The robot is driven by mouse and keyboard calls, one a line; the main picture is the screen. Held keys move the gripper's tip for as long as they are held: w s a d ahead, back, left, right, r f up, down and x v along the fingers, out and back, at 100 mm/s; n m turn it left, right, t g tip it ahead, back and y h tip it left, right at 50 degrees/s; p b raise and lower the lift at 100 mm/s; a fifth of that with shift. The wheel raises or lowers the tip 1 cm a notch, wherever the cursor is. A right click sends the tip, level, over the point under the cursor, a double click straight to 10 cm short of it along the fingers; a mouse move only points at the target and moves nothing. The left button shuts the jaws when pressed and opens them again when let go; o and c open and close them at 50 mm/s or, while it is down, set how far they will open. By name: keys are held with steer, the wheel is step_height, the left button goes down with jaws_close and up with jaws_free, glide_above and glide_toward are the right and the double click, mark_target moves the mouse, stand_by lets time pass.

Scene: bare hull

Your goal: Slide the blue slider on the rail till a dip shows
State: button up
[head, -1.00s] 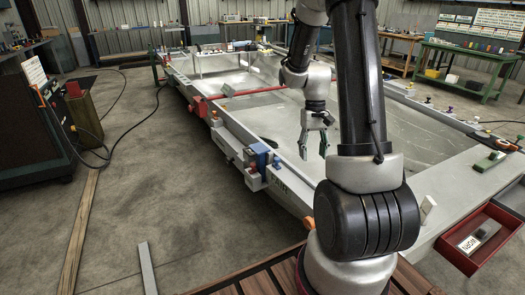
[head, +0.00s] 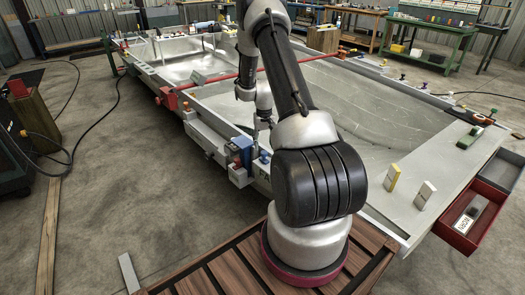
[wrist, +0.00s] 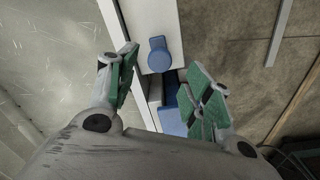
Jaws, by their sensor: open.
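A blue block (head: 240,147), likely the slider, sits on the near left side of the grey hull, by a pale ledge (head: 205,135) that may be the rail. My gripper (wrist: 166,76) is open, with green-padded fingers either side of the knob and no contact visible. I see no dip.
A red bar (head: 232,77) crosses the hull, with a red block (head: 168,97) at its left end. A yellow block (head: 393,175) and a white block (head: 424,194) stand on the near right deck. A red drawer (head: 466,220) juts out at right.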

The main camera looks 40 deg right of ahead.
mark_target(264, 152)
step_height(264, 152, down, 5)
steer(key=shift+r, duration=0.2)
